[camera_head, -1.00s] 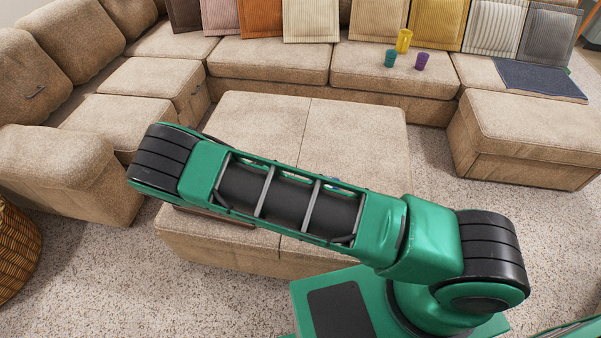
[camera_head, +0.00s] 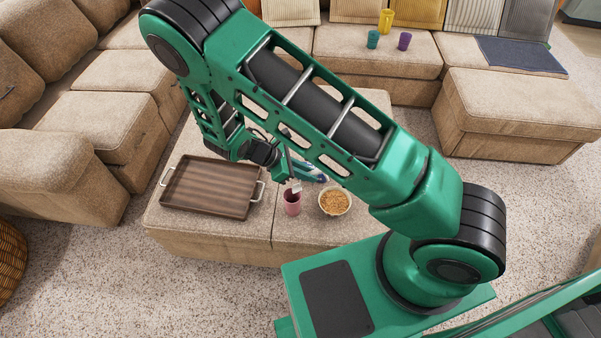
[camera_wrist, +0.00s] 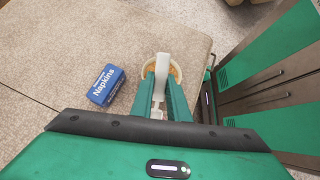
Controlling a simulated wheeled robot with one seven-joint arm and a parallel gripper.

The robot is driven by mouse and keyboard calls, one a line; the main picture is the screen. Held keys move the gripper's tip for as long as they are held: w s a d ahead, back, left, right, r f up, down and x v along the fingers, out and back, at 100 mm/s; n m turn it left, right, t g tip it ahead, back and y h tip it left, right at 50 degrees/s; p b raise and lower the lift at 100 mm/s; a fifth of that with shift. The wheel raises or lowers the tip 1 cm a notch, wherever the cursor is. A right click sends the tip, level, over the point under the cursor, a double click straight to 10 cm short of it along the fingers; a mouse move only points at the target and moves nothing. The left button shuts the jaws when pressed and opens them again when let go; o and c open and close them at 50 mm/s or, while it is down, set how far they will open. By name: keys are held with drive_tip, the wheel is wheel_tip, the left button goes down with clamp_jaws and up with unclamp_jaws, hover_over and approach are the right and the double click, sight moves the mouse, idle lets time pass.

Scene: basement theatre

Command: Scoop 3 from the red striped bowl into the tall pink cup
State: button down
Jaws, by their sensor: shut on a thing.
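A pale bowl (camera_head: 348,209) of orange-brown grains stands on the near right of the beige ottoman; its stripes are too small to make out. It also shows in the wrist view (camera_wrist: 178,74), partly behind what I hold. A pink cup (camera_head: 292,208) stands upright just left of the bowl. My gripper (camera_head: 284,178) is above and behind the cup in the head view. In the wrist view my gripper (camera_wrist: 164,100) is shut on a white scoop (camera_wrist: 162,68). The scoop's end shows close to the cup's mouth in the head view; I cannot tell its contents.
A brown wooden tray (camera_head: 211,187) with metal handles lies left of the cup, with bare ottoman around it. A blue napkins pack (camera_wrist: 105,85) lies beside the bowl in the wrist view. Yellow (camera_head: 386,21), teal (camera_head: 373,39) and purple (camera_head: 405,41) cups stand on the far sofa.

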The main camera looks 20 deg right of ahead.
sight(317, 171)
drive_tip(key=d+y, duration=0.1)
drive_tip(key=d+f+y, duration=0.1)
drive_tip(key=d+y, duration=0.1)
drive_tip(key=y, duration=0.1)
drive_tip(key=shift+s+d+f, duration=0.25)
drive_tip(key=shift+d+r+y, duration=0.1)
drive_tip(key=shift+y, duration=0.3)
drive_tip(key=shift+d+r+t, duration=0.15)
drive_tip(key=shift+d+r, duration=0.1)
drive_tip(key=shift+r, duration=0.45)
drive_tip(key=shift+d+r+t, duration=0.15)
drive_tip(key=shift+d+r, duration=0.1)
drive_tip(key=shift+r, duration=0.4)
